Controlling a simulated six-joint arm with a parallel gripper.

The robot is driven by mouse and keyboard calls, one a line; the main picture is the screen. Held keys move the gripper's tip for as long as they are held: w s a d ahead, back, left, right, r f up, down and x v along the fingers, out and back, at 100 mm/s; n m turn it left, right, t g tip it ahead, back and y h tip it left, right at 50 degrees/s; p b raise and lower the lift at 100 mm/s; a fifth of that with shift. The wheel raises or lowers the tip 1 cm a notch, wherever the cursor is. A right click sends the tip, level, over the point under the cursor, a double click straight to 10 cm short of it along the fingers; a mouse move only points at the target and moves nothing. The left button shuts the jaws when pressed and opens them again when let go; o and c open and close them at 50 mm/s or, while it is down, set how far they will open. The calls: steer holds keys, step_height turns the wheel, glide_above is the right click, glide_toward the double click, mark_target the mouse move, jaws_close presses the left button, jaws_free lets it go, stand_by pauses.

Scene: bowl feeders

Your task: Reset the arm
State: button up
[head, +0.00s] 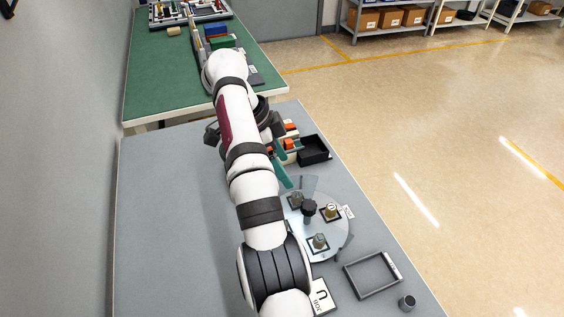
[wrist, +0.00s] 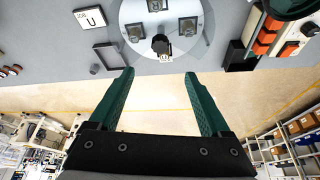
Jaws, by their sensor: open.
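My gripper (wrist: 159,78) is open and empty in the wrist view. Its two green fingers are spread wide, and their tips lie in front of the table edge and the floor. In the head view one teal finger (head: 283,173) shows beside my arm, near the round plate. My arm stretches from the bottom of the head view over the grey table (head: 165,230) toward the green table. Nothing is between the fingers.
A clear round plate (head: 338,243) carries several small parts around a dark knob (head: 308,208). A black bin (head: 313,150), orange parts (head: 289,144), a grey tray (head: 372,275), a small cup (head: 407,303) and a job card (head: 319,296) stand nearby. The grey table's left side is clear.

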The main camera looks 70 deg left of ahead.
stand_by(0.4)
steer(key=w+d+r+g+h, duration=0.1)
steer(key=w+d+r, duration=0.2)
steer(key=w+d, duration=0.45)
steer(key=w+d+r+g, duration=0.1)
steer(key=w+d+r, duration=0.3)
steer(key=w+d, duration=0.35)
steer(key=w+d+r+g, duration=0.2)
steer(key=w+d, duration=0.1)
steer(key=d, duration=1.3)
steer(key=s+d+f+m+y, duration=0.1)
steer(key=s+d+f, duration=0.1)
steer(key=s+d, duration=0.35)
steer(key=s+d+f+y, duration=0.1)
steer(key=s+d, duration=0.1)
steer(key=d, duration=0.7)
steer(key=s+d+f+m+y, duration=0.1)
steer(key=s+d+f+m, duration=0.1)
steer(key=s+d+f, duration=0.2)
steer(key=s+f, duration=0.3)
steer(key=s, duration=0.2)
steer(key=shift+s+d+y, duration=0.3)
steer(key=shift+s+y, duration=0.05)
steer(key=shift+y, duration=0.05)
